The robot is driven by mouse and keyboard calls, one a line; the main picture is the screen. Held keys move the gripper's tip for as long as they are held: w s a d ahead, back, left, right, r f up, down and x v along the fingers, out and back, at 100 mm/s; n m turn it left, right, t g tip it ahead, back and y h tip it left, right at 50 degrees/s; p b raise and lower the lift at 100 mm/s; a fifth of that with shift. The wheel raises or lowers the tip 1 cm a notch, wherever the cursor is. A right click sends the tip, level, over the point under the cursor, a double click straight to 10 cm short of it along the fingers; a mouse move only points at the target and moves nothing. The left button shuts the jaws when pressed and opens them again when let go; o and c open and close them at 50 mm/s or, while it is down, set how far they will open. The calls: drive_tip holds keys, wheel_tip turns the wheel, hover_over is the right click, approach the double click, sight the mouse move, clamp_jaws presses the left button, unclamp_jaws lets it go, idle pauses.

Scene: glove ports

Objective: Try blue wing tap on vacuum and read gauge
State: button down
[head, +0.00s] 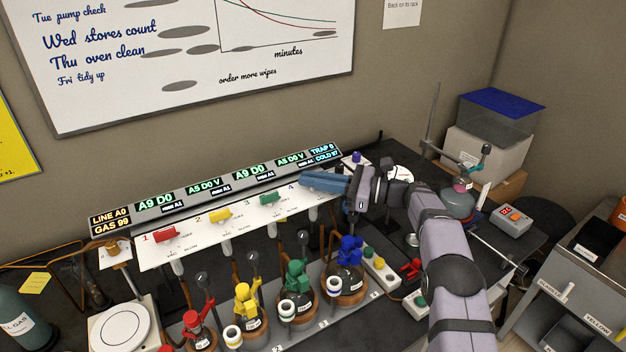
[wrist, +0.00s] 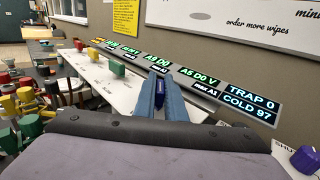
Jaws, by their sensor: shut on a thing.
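My gripper (head: 304,181) reaches in from the right over the far right end of the white tap panel (head: 228,218), at station 4. In the wrist view its blue fingers (wrist: 159,76) are shut on a dark blue piece, the blue wing tap (wrist: 160,90). The fingers hide the tap in the head view, so its pointing direction cannot be told. The display strip (head: 220,189) behind is lit. The readout nearest the gripper (wrist: 198,78) reads A5 D0 V. The end readout (wrist: 250,103) reads TRAP 0 and COLD 97.
Red (head: 168,232), yellow (head: 220,215) and green (head: 268,200) wing taps sit along the panel. Flasks with coloured fittings stand below, including a blue one (head: 350,251). A clamp stand (head: 431,125) and boxes (head: 489,140) stand at the right.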

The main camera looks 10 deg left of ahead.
drive_tip(key=shift+g, duration=0.3)
idle(0.5)
drive_tip(key=c, duration=1.8)
unclamp_jaws()
drive_tip(key=shift+d+f+b, duration=0.1)
drive_tip(key=shift+d+b, duration=0.2)
drive_tip(key=shift+d, duration=0.15)
drive_tip(key=d+b, duration=0.2)
drive_tip(key=d, duration=0.3)
drive_tip(key=shift+d, duration=0.2)
drive_tip(key=shift+d+b, duration=0.3)
drive_tip(key=shift+d, duration=0.25)
